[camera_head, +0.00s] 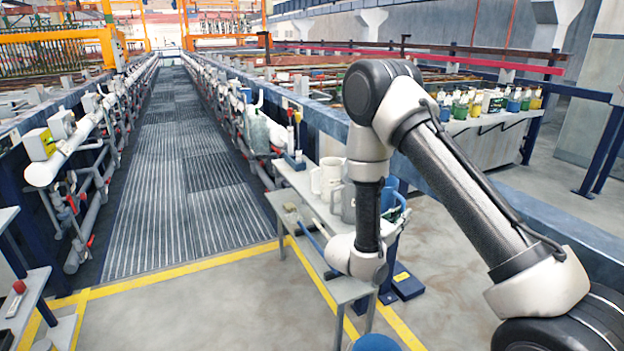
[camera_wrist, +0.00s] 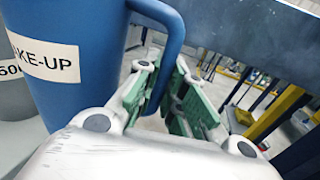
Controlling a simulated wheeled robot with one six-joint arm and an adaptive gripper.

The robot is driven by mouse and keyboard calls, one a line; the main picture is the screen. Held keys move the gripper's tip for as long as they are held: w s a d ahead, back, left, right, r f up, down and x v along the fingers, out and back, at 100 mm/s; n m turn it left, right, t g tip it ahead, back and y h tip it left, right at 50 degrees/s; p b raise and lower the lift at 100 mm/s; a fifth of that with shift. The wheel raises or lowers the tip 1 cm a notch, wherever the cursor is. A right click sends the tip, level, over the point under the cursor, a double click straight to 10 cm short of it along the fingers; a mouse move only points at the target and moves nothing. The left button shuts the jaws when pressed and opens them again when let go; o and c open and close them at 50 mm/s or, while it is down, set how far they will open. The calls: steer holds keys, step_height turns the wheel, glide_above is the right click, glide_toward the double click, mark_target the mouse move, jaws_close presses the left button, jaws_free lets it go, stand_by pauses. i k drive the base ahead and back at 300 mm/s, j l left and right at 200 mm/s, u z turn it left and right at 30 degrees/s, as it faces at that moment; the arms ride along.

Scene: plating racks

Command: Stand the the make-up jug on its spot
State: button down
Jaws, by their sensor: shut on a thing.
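The make-up jug (camera_wrist: 85,60) is blue, with a white label ending in "KE-UP". It fills the upper left of the wrist view and looks close to upright. Its handle (camera_wrist: 172,32) comes down between the green-padded fingers of my gripper (camera_wrist: 168,88), which is shut on it. In the head view the blue jug (camera_head: 390,192) shows beside my forearm, partly hidden by it; the fingers are hidden there. I cannot tell whether the jug's base touches the bench, and no marked spot for it is clearly seen.
A grey bench (camera_head: 290,180) holds a white jug (camera_head: 328,178) and a grey jug (camera_head: 348,203) close to the blue one. A tank wall (camera_head: 450,180) runs behind. Several bottles (camera_head: 460,105) stand farther right. The grated aisle (camera_head: 175,170) at left is clear.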

mark_target(347, 186)
steer(key=i+j+z, duration=0.1)
steer(key=j, duration=0.55)
steer(key=i+j+z, duration=0.1)
steer(key=j, duration=0.6)
steer(key=i+j+z, duration=0.1)
steer(key=j, duration=0.6)
steer(key=i+j+z, duration=0.25)
steer(key=i+j, duration=0.2)
steer(key=j, duration=0.15)
steer(key=i+j+z, duration=0.3)
steer(key=j, duration=0.35)
steer(key=i+j+z, duration=0.25)
steer(key=j, duration=0.5)
steer(key=i+j+z, duration=0.15)
steer(key=j, duration=0.25)
steer(key=i+j+z, duration=0.15)
steer(key=j, duration=0.25)
steer(key=j+z, duration=0.4)
steer(key=j, duration=0.35)
steer(key=j+z, duration=0.45)
steer(key=j, duration=0.35)
